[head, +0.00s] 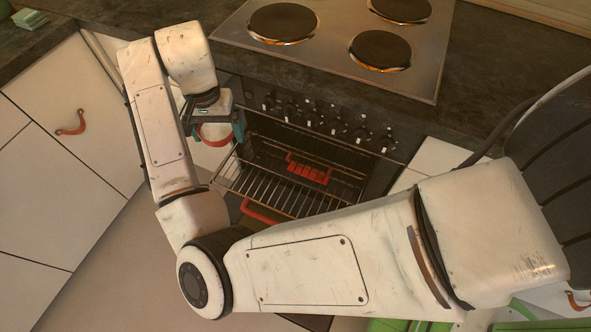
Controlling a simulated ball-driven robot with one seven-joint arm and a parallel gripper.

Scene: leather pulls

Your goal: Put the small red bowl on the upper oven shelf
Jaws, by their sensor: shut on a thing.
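My gripper (213,124) is at the upper left of the head view, beside the left edge of the oven front. It is shut on the small red bowl (214,138), which shows a red rim and a pale inside below the jaws. Part of the bowl is hidden by the gripper. The oven (322,146) is open, and a wire shelf (275,190) sticks out of it to the right of and below the bowl. The bowl is apart from the main area of the shelf. I cannot tell the shelf's level for certain.
A red ribbed object (308,168) is at the back of the shelf area. A red bar (259,211) shows below the shelf. Oven knobs (335,126) line the front, under the hob (345,40). White cabinets (60,175) stand left. My arm covers the foreground.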

